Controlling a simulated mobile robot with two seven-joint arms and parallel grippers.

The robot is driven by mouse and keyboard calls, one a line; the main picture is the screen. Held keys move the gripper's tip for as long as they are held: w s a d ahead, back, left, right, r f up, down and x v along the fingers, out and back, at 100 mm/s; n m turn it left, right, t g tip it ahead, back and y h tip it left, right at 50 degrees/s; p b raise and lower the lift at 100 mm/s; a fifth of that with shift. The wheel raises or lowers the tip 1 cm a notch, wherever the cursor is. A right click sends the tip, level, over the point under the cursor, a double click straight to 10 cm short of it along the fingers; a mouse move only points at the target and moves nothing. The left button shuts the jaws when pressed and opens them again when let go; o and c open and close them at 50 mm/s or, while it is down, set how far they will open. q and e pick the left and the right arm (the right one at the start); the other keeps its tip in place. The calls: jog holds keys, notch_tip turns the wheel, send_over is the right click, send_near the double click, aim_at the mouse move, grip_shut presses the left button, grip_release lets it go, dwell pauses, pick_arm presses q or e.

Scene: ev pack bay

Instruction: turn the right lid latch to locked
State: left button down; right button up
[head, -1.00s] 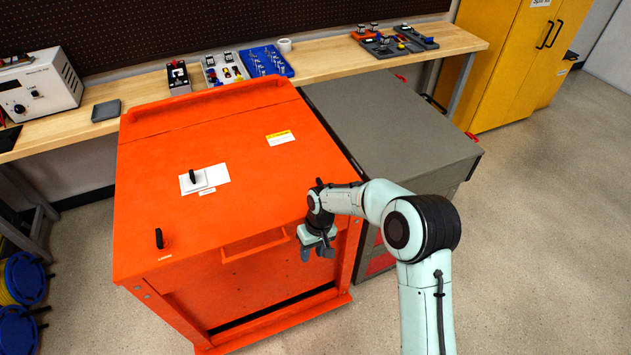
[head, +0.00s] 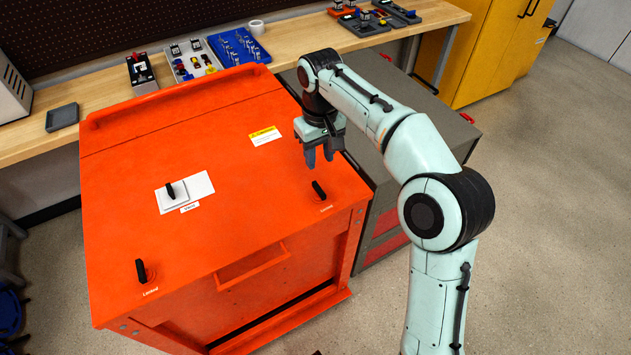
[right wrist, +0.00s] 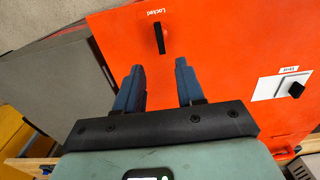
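The right lid latch (head: 319,190) is a small black handle near the front right corner of the orange lid (head: 235,190). A white label beside it in the right wrist view appears to read "Locked". There the latch (right wrist: 160,39) has its handle lying nearly in line with the picture's vertical, pointing away from the label. My right gripper (head: 319,160) is above the lid, just behind the latch, fingers pointing down. In the right wrist view its two fingers (right wrist: 158,80) are apart with nothing between them, and the latch is beyond their tips, apart from them. My left gripper is not in view.
A matching left latch (head: 141,270) is at the lid's front left, also labelled. A black knob (head: 171,190) on a white plate stands mid-lid. A grey cabinet (head: 440,125) is right of the orange case. The workbench (head: 290,50) behind holds trays of parts.

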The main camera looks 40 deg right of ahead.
aim_at(319, 188)
notch_tip(319, 188, down, 10)
jog(key=shift+s+b, duration=0.1)
jog(key=shift+b, duration=0.9)
jog(key=shift+f, duration=0.55)
grip_shut()
